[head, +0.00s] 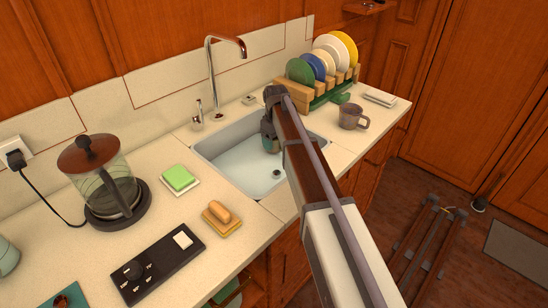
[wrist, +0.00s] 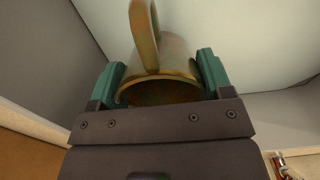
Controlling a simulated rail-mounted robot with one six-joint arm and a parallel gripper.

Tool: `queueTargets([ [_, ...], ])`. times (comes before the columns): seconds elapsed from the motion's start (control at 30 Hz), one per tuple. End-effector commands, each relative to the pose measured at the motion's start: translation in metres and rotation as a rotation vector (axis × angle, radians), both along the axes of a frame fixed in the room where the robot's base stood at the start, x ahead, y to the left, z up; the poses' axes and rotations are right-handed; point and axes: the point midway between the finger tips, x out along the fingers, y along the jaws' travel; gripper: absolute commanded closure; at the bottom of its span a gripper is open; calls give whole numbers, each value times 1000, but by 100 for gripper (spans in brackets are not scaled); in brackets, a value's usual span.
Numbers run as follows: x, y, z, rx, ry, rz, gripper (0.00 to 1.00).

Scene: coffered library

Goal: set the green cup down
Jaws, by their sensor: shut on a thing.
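My gripper (wrist: 160,75) is shut on a cup (wrist: 172,62). The cup looks olive-brown with a greenish tint in the wrist view. Its loop handle points up in that picture, and its dark opening faces the gripper body. Teal finger pads press on both sides of it. In the head view my gripper (head: 268,137) is at the far side of the sink basin (head: 235,160), low within its outline. The arm hides most of the cup there. I cannot tell whether the cup touches the basin floor.
A brown mug (head: 352,117) stands on the counter right of the sink, near a dish rack (head: 318,90) with several plates. The tap (head: 210,70) rises behind the basin. A sponge (head: 179,177), a brush (head: 221,213) and a kettle (head: 105,180) are to the left.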

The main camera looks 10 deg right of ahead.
Motion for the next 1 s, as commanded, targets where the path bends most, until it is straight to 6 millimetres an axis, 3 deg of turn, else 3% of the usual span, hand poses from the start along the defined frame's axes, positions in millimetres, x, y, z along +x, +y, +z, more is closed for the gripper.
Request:
queueTargets([
  [0.2, 0, 0, -38, 0, 0, 0, 55],
  [0.6, 0, 0, -39, 0, 0, 1, 55],
  [0.63, 0, 0, -38, 0, 0, 1, 25],
  [0.87, 0, 0, -37, 0, 0, 1, 3],
  [1.0, 0, 0, -38, 0, 0, 1, 2],
])
